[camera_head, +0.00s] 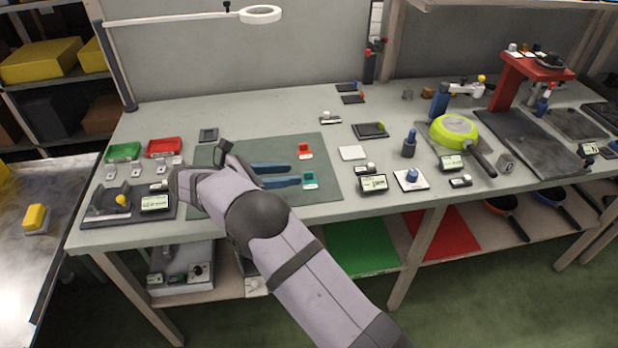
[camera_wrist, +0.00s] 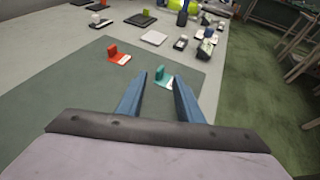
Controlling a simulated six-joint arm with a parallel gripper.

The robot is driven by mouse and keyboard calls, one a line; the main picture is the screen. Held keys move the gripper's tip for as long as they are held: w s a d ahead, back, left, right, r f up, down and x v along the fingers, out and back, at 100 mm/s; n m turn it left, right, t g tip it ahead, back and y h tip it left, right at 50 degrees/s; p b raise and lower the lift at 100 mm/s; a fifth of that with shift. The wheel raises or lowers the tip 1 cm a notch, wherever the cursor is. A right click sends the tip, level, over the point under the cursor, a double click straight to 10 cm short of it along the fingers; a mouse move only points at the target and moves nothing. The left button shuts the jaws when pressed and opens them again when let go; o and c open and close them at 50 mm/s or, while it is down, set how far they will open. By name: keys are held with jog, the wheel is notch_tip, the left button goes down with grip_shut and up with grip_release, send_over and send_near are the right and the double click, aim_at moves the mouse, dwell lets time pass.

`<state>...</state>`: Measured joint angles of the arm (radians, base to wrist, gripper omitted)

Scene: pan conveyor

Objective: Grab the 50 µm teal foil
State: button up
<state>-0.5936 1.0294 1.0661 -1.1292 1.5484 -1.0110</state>
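The teal foil piece (camera_head: 309,179) stands upright on a small white-marked base on the dark green mat (camera_head: 325,150). In the wrist view the teal piece (camera_wrist: 161,77) shows just ahead of and between my two blue fingers. My gripper (camera_head: 296,174) is open, its fingers spread and level above the mat, pointing toward the teal piece. Nothing is held between the fingers. A similar red piece (camera_head: 305,152) stands behind the teal one; it is left of the fingers in the wrist view (camera_wrist: 117,55). I cannot read any thickness marking.
A white square plate (camera_head: 352,153) and a display box (camera_head: 373,184) lie right of the mat. Green (camera_head: 122,152) and red (camera_head: 164,147) trays stand at the left. The mat around the teal piece is mostly clear.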

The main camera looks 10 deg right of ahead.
aim_at(307, 173)
jog(key=shift+p+x, duration=0.6)
jog(key=shift+x, duration=2.1)
grip_shut()
